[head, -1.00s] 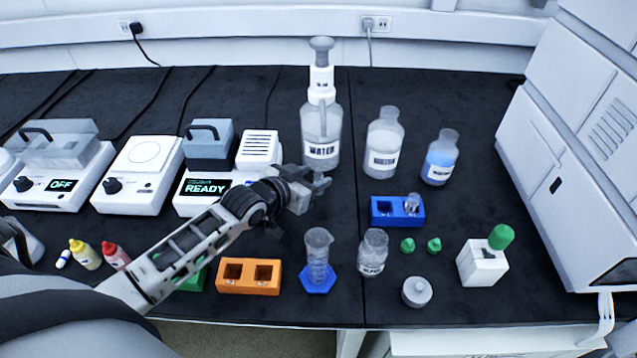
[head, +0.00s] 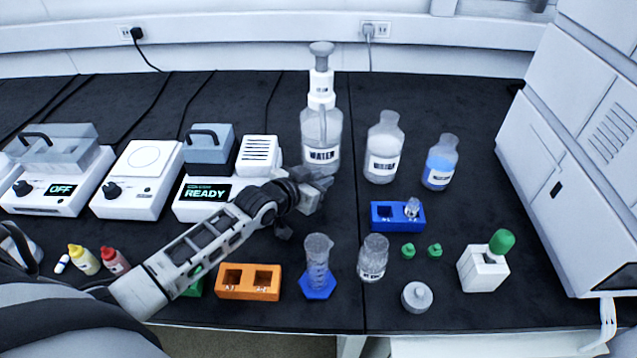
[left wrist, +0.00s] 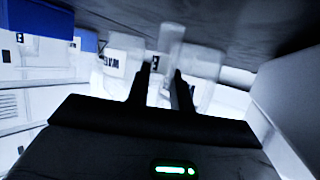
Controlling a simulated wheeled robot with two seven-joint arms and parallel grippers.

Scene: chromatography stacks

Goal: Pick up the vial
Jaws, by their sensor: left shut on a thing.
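My left gripper (head: 318,188) is in the middle of the head view, in front of the pump bottle labelled WATER (head: 321,140) and left of the blue rack (head: 380,222). In the left wrist view its two dark fingers (left wrist: 166,82) are close together on a clear, narrow thing, which looks like the vial (left wrist: 170,48). The vial's lower part is hidden between the fingers, and the head view barely shows it. Another small clear vial (head: 412,208) stands in the right hole of the blue rack; the left hole is empty. My right gripper is not in view.
An orange rack (head: 248,294), a clear cylinder on a blue foot (head: 318,262) and a clear jar (head: 373,257) stand along the front. Two green caps (head: 408,251) lie below the blue rack. Devices stand at left; a large white machine (head: 570,180) stands at right.

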